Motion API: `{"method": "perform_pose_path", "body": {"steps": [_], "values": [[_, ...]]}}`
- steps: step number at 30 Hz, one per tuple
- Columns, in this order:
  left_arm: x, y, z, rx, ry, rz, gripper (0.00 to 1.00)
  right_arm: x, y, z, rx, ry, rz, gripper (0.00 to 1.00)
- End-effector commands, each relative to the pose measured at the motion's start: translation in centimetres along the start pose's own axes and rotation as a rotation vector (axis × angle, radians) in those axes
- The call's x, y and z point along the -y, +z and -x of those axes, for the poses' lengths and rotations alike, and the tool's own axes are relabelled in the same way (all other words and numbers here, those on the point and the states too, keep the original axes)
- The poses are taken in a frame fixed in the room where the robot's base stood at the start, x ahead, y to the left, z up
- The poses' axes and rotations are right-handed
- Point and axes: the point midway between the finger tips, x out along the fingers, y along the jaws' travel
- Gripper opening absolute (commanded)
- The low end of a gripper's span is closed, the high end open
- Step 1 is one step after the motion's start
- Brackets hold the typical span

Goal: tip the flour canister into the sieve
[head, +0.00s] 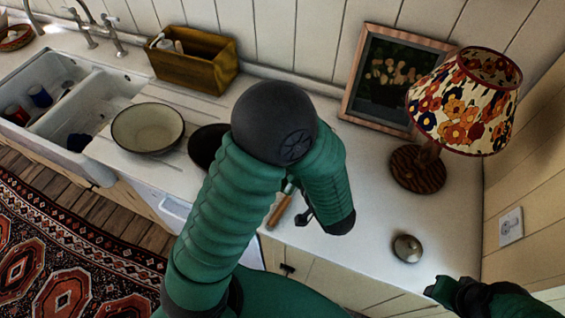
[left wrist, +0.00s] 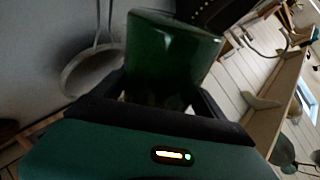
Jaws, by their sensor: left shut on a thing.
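A dark green cylinder, which I take for the flour canister (left wrist: 172,50), is between the fingers of my left gripper (left wrist: 160,95) in the left wrist view. The gripper is shut on it, and the canister looks tilted there. In the head view my left arm hides the canister and most of that gripper. A pale round shape (left wrist: 88,72) with a thin handle shows dimly in the left wrist view; I cannot tell if it is the sieve. My right gripper (head: 438,289) is dark at the bottom right edge; its jaws are unclear.
A cream bowl (head: 148,128) stands by the double sink (head: 62,105). A dark round thing (head: 205,147), a wooden handle (head: 279,211) and a small metal lid (head: 407,248) lie on the counter. A lamp (head: 418,166), a framed picture (head: 388,80) and a wooden box (head: 195,62) stand behind.

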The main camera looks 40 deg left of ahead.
Motion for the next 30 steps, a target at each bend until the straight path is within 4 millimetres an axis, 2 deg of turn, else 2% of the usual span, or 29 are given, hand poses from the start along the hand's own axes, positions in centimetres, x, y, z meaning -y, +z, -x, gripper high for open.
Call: {"method": "perform_pose_path", "body": {"steps": [11, 30], "values": [[0.5, 0.6, -0.7, 0.046, 0.015, -0.050, 0.10, 0.0, -0.2, 0.9, 0.000, 0.000, -0.001, 0.36], [-0.4, 1.2, -0.9, 0.148, 0.040, -0.179, 0.10, 0.0, -0.5, 2.1, 0.001, 0.000, -0.001, 0.36]]}}
